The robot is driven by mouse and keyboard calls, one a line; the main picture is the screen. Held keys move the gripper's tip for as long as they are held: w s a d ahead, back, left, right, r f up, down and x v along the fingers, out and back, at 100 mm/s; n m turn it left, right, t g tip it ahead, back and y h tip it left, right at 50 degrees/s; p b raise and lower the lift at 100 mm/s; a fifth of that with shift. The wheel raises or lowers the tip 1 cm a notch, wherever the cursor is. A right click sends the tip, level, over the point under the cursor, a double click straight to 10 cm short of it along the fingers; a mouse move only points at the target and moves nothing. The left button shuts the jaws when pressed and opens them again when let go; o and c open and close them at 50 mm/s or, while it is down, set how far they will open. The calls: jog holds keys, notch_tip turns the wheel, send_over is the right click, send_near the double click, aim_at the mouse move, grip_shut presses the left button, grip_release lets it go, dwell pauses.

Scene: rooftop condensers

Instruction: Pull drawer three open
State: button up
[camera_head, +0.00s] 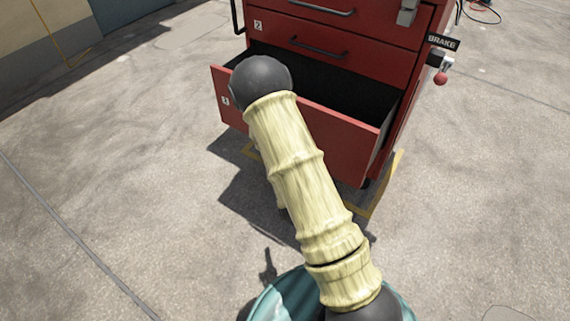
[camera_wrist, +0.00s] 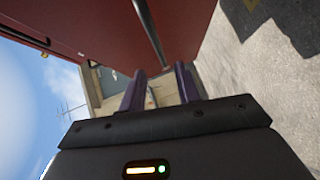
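The red cabinet (camera_head: 350,70) has a drawer marked 2 (camera_head: 330,48). Below it, the lowest drawer (camera_head: 350,150) stands well out, with its dark inside showing; its small label is hard to read, but it sits where drawer three would be. My arm crosses in front of this drawer and hides part of its front, its handle and my gripper in the head view. In the wrist view my gripper (camera_wrist: 160,76) has its two purple fingers apart with nothing between them. A dark bar handle (camera_wrist: 150,34) on a red front lies just beyond the fingertips; I cannot tell whether they touch.
A BRAKE sign (camera_head: 443,42) and a red-knobbed lever (camera_head: 440,77) stick out at the cabinet's right side. Yellow floor marks (camera_head: 362,209) surround its base. Cables (camera_head: 484,12) lie at the back right. The concrete to the left and right is clear.

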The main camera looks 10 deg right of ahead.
jog(key=shift+s+r+p, duration=0.2)
jog(key=shift+s+p, duration=0.05)
jog(key=shift+p, duration=0.6)
jog(key=s+p, duration=0.7)
jog(key=p, duration=0.3)
jog(key=shift+s+r, duration=0.25)
jog(key=shift+r, duration=0.1)
jog(key=shift+a, duration=0.1)
